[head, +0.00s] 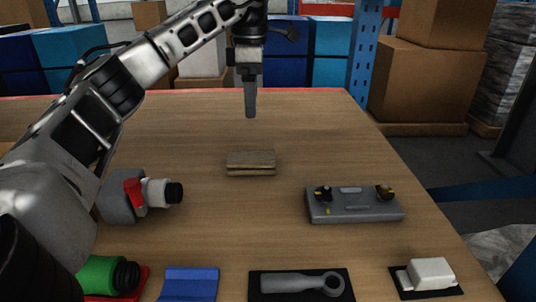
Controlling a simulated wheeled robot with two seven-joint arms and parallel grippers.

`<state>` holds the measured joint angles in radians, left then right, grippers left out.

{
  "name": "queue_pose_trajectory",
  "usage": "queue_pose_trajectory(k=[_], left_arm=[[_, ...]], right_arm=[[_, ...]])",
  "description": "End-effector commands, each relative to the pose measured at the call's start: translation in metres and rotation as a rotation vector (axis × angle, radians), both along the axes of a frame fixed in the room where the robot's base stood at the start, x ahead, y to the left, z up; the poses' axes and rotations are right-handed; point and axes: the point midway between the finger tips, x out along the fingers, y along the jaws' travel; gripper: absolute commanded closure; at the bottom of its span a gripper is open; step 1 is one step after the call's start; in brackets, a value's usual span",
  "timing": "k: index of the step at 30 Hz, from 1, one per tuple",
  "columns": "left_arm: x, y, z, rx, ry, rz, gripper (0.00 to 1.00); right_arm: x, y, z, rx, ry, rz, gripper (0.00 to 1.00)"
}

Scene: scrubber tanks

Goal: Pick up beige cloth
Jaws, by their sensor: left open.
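The beige cloth (251,162) lies folded flat near the middle of the wooden table. My left gripper (250,112) points down above the table, beyond the cloth in the picture and apart from it. Its fingers line up in this view, so only one finger shape shows. It holds nothing that I can see. My right gripper is not in view.
A grey valve with a red handle (133,194) stands left of the cloth. A grey control box (352,204) is at the right. Along the front lie a green part (99,275), a blue piece (190,284), a grey wrench-like part (296,283) and a white block (430,272).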

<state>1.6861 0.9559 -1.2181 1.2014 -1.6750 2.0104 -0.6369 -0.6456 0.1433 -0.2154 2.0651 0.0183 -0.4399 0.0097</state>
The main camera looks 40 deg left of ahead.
Motion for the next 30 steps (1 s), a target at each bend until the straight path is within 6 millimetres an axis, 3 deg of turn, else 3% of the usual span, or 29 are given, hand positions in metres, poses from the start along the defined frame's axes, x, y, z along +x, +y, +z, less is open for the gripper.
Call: queue_pose_trajectory(k=[1,5,9,20,30], left_arm=[[-0.001,0.000,-0.018,0.000,0.005,0.000,0.11],[-0.001,0.000,-0.047,-0.001,0.006,0.000,0.11],[-0.001,0.000,-0.070,0.001,0.005,0.001,0.11],[-0.002,-0.001,-0.102,0.000,0.004,0.000,0.11],[-0.004,-0.003,-0.144,0.000,0.003,0.001,0.11]], right_arm=[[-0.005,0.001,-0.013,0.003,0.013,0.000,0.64],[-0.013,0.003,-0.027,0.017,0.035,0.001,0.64],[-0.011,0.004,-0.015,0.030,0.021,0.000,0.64],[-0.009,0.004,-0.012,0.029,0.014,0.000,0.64],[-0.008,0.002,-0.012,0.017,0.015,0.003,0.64]])
